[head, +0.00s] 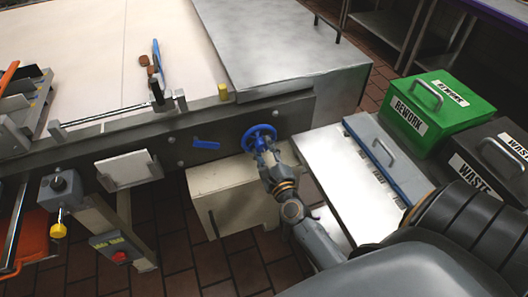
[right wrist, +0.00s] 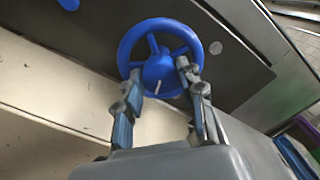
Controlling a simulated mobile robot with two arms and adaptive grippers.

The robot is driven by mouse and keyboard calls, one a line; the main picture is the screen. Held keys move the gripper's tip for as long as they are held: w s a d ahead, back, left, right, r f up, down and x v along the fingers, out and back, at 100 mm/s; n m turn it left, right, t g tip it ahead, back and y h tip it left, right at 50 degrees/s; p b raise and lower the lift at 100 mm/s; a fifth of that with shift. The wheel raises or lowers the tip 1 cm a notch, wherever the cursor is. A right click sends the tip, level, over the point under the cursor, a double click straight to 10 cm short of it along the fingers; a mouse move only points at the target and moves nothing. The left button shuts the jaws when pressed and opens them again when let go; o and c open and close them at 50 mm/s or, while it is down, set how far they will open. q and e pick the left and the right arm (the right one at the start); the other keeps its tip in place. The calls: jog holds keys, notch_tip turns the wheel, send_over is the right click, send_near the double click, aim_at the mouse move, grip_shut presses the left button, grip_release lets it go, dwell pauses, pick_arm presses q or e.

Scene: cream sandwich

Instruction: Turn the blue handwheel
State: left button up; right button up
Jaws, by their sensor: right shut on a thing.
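The blue handwheel (head: 260,133) is mounted on the dark side rail of the conveyor, with a blue rim, spokes and a hub. In the right wrist view the handwheel (right wrist: 160,34) shows a short white mark on its hub. My right gripper (head: 262,150) is at the wheel. In the right wrist view its two fingers (right wrist: 158,82) reach to either side of the hub, inside or at the lower rim, and are shut on it. The exact contact is partly hidden by the fingers. My left gripper is not in view.
A blue lever (head: 206,145) is on the rail left of the wheel. A cream box (head: 232,192) sits below. A metal-topped bench (head: 335,185), a green REWORK bin (head: 440,105) and a dark WASTE bin (head: 490,155) stand at right. The pale belt (head: 110,45) lies behind.

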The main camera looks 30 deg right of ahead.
jog(key=shift+m+b, duration=0.35)
jog(key=shift+m, duration=0.95)
jog(key=shift+m, duration=0.3)
jog(key=o, duration=1.2)
jog(key=shift+s, duration=0.15)
jog(key=v, duration=1.1)
jog(key=shift+s, duration=0.4)
